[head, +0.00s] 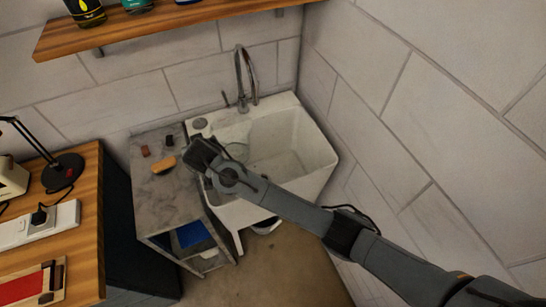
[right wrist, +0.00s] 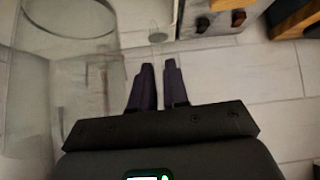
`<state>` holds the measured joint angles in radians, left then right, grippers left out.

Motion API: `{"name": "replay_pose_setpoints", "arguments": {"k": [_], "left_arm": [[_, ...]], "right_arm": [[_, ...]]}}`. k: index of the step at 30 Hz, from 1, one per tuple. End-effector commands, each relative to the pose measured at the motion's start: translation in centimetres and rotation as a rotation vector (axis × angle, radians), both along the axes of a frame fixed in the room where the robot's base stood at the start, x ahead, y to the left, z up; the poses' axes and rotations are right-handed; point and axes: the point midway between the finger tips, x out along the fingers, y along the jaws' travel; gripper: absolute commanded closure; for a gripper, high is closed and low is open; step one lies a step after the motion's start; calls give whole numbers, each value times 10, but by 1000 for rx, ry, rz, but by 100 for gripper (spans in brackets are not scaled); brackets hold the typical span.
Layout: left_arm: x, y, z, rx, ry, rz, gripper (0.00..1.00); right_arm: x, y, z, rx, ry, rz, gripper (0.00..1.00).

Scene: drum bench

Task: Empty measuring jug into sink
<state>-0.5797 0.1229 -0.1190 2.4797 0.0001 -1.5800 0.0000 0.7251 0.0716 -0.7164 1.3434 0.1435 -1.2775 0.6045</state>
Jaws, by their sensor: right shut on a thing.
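The measuring jug is clear and hard to make out. In the head view its see-through body (head: 237,150) shows just right of my right gripper, over the left part of the white sink (head: 322,152). In the right wrist view the large clear wall of the jug (right wrist: 60,75) fills the left side. My right gripper (head: 203,155) is over the sink's left edge, beside the counter. Its fingers, also in the right wrist view (right wrist: 156,68), are shut on the jug; the gripped part is hardly visible. I cannot tell what the jug holds. My left gripper is not in view.
A grey counter (head: 170,205) adjoins the sink on the left, with an orange sponge (head: 164,165) and small dark blocks on it. A chrome tap (head: 241,75) rises behind the sink. Tiled walls stand behind and right. A wooden bench (head: 85,225) is at left.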

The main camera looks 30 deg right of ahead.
Motion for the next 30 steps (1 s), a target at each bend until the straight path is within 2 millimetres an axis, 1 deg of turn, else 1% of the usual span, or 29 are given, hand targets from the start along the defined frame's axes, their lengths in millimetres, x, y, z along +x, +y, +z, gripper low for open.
{"name": "replay_pose_setpoints", "arguments": {"k": [1,9,15,21,24,30], "left_arm": [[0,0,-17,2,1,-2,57],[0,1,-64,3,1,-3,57],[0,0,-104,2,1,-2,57],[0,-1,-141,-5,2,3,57],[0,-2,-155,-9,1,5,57],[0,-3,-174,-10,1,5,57]], "right_arm": [[11,7,-12,1,-2,-12,100],[56,27,-37,1,-3,-89,100],[79,37,-57,1,-3,-146,100],[93,42,-78,2,-3,-199,100],[96,42,-86,2,-3,-222,100],[99,42,-98,2,-3,-251,100]]}}
